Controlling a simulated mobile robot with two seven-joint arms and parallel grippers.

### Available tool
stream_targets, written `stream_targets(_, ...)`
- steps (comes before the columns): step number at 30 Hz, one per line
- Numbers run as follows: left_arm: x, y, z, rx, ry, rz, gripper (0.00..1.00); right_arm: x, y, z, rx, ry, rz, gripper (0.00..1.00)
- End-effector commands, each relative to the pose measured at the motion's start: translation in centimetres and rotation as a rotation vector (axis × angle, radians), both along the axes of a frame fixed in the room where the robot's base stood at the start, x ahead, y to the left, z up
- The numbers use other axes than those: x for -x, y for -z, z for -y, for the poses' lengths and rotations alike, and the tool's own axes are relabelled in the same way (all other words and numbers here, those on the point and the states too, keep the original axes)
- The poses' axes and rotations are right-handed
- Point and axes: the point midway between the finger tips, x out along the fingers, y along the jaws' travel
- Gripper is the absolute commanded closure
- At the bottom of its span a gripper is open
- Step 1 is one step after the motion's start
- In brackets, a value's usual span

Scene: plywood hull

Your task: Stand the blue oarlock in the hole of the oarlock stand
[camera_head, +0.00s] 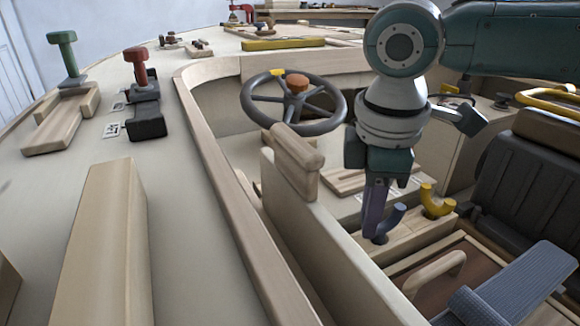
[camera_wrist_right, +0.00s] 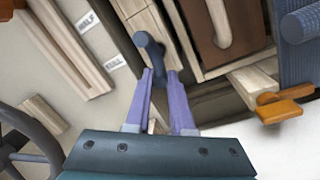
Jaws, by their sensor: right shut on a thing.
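The blue oarlock (camera_head: 391,219), a curved horn shape, is between the purple fingers of my right gripper (camera_head: 374,208). In the right wrist view the blue oarlock (camera_wrist_right: 150,46) shows beyond the tips of the right gripper (camera_wrist_right: 161,76), which is shut on it. The wooden oarlock stand (camera_head: 416,238) is just below, and a yellow oarlock (camera_head: 437,202) stands in its right part. A dark spot shows on the stand right under the blue oarlock. I cannot tell whether the blue oarlock's lower end is in a hole or above it. My left gripper is not in view.
A steering wheel (camera_head: 293,100) is behind and left of my right arm. A wooden post (camera_head: 290,160) and panel stand left of the stand. A wooden handle (camera_head: 433,274) is in front, a dark seat (camera_head: 530,165) at right. Green and red levers stand on the left deck.

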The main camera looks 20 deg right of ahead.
Motion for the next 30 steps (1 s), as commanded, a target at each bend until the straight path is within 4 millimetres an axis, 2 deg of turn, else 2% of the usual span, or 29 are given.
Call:
stream_targets(6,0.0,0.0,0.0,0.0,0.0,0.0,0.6,0.0,0.0,0.0,0.0,0.0,0.0,1.0)
stream_targets(7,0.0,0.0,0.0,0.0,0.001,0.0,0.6,0.0,0.0,0.0,0.0,0.0,0.0,0.75)
stream_targets(15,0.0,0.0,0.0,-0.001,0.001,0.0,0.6,0.0,0.0,0.0,0.0,0.0,0.0,0.45)
stream_targets(24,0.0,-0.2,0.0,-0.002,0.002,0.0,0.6,0.0,-0.3,0.0,-0.001,0.0,0.0,0.44)
stream_targets(26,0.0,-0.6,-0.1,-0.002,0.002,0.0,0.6,0.1,-0.9,-0.1,-0.001,-0.001,0.0,0.44)
stream_targets(30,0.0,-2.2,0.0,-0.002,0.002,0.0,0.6,0.3,-3.6,-0.3,-0.001,-0.002,0.002,0.44)
